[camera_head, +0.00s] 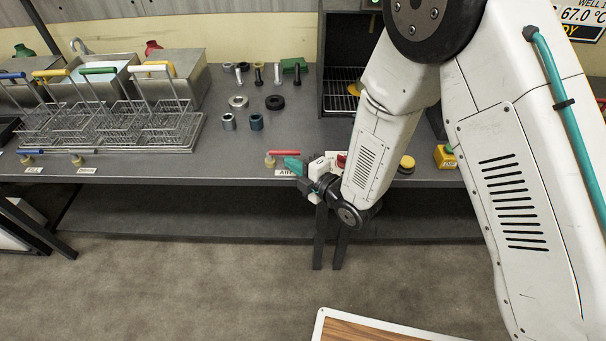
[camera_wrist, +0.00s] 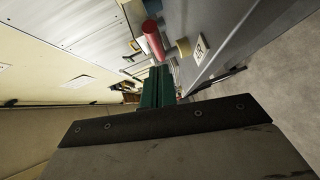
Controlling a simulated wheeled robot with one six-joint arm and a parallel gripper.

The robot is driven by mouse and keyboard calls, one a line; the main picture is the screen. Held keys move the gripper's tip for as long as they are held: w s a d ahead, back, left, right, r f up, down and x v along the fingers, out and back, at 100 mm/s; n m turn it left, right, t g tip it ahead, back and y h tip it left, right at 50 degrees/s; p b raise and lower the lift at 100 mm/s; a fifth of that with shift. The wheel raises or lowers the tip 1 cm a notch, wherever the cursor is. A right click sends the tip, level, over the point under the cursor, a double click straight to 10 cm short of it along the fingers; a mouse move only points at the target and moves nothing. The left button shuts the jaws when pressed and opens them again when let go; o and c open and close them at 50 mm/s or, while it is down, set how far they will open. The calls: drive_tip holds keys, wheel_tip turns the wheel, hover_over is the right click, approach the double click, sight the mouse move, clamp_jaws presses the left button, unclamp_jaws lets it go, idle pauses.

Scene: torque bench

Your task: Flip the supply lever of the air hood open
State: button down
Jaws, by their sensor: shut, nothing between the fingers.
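The supply lever (camera_head: 284,152) is a red handle on a brass valve (camera_head: 269,160) at the bench's front edge, above a label that seems to read AIR (camera_head: 285,172). The handle lies roughly along the edge, pointing right. In the wrist view the red lever (camera_wrist: 153,40) is just beyond my fingers, with the brass valve (camera_wrist: 184,47) beside it. My gripper (camera_head: 292,164) has green fingers, shut and empty, just in front of and below the lever; I cannot tell whether they touch. The air hood (camera_head: 341,48) is a dark box behind my arm, partly hidden.
Wire baskets (camera_head: 150,110) and loose metal parts (camera_head: 239,102) lie on the bench. A yellow button (camera_head: 407,162) stands right of my wrist. The floor in front is mostly clear.

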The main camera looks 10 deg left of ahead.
sight(296, 152)
drive_tip(key=shift+w+a+f, duration=0.1)
drive_tip(key=shift+w+a, duration=0.05)
drive_tip(key=shift+w, duration=0.35)
drive_tip(key=shift+w+a+f, duration=0.1)
drive_tip(key=shift+w, duration=0.4)
drive_tip(key=w, duration=0.3)
drive_tip(key=shift+w+d, duration=0.1)
drive_tip(key=shift+d, duration=0.05)
